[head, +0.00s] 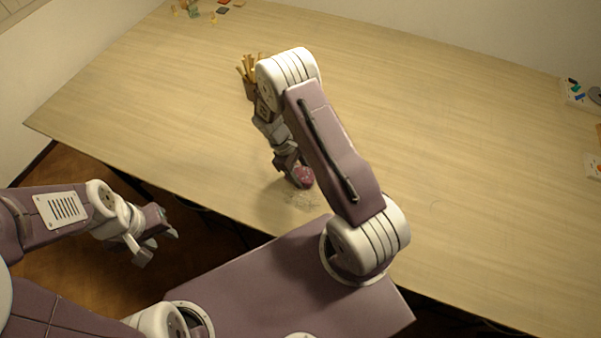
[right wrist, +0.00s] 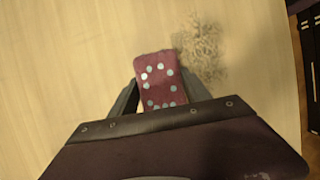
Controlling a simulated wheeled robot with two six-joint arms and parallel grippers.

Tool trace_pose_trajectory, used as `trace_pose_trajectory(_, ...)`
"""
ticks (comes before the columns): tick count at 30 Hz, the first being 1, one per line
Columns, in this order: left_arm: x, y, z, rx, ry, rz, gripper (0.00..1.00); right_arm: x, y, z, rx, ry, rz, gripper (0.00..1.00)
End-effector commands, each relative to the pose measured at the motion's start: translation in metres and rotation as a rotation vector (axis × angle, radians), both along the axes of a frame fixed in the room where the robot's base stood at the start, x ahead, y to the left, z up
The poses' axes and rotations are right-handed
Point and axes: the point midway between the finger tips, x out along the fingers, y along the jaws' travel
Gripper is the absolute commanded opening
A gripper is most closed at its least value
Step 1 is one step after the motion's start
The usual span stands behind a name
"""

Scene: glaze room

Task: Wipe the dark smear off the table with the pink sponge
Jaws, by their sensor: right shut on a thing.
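The pink sponge (head: 304,176) with pale dots is held at the table, and it also shows in the right wrist view (right wrist: 160,80). My right gripper (head: 296,178) is shut on it, with a finger on each side in the right wrist view (right wrist: 158,95). The dark smear (head: 300,200) is a patch of thin scribbled marks near the table's front edge. In the right wrist view the smear (right wrist: 202,52) lies just right of the sponge. I cannot tell whether the sponge touches the table. My left gripper (head: 160,240) hangs off the table's front edge, apparently open and empty.
A holder with wooden sticks (head: 248,78) stands behind my right forearm. Small items (head: 195,10) lie at the far left corner. White trays (head: 580,95) with small coloured things sit at the right edge. The table (head: 450,150) is otherwise mostly clear.

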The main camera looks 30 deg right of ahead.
Motion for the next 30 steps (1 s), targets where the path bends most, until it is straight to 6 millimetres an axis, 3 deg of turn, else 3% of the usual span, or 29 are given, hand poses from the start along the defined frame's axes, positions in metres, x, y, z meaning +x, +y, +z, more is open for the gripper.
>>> trace_pose_trajectory(4, 0.000, 0.000, 0.014, 0.000, 0.000, 0.000, 0.36, 0.000, 0.001, 0.022, 0.000, -0.002, -0.001, 0.23)
trace_pose_trajectory(21, 0.000, 0.000, 0.056, 0.000, 0.000, 0.000, 0.36, -0.001, 0.004, 0.072, 0.000, 0.001, -0.004, 0.23)
trace_pose_trajectory(30, 0.000, 0.000, 0.061, 0.000, 0.000, 0.000, 0.36, -0.001, 0.005, 0.080, 0.000, 0.002, -0.005, 0.23)
